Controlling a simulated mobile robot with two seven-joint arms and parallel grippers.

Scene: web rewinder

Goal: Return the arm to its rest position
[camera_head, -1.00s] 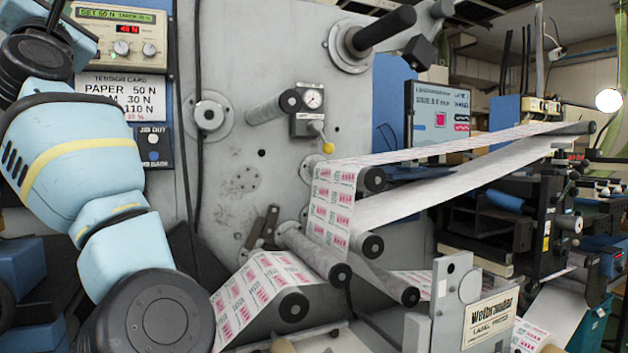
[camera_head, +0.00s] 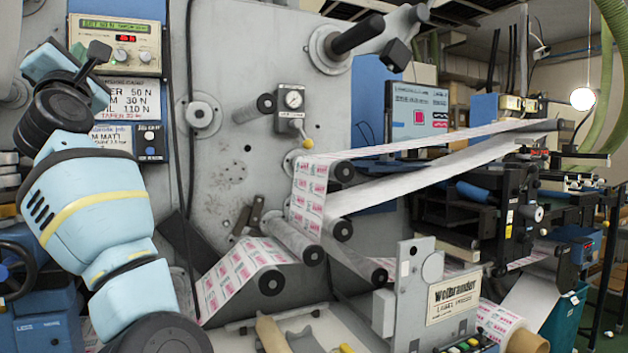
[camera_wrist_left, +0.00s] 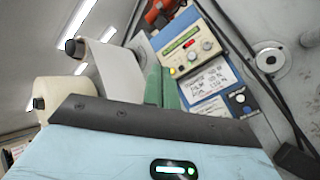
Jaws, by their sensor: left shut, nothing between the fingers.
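My left arm (camera_head: 95,215) comes up from the bottom left in the head view, bent upward. Its wrist and left gripper (camera_head: 52,60) are at the upper left, in front of the left edge of the tension control panel (camera_head: 115,40). The fingers are small and partly hidden there. In the left wrist view, the green fingers of my left gripper (camera_wrist_left: 161,84) are close together, shut and empty. They point up past the light-blue wrist housing, with the panel (camera_wrist_left: 190,48) behind and to the right. My right gripper is in neither current view.
The grey machine wall (camera_head: 245,130) stands close on the right, with jutting rollers (camera_head: 355,35) and a printed web (camera_head: 310,195). A label-press bracket (camera_head: 452,298) stands low at front. In the wrist view, a white web (camera_wrist_left: 115,80) and cream roll (camera_wrist_left: 65,98) are left of the fingers.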

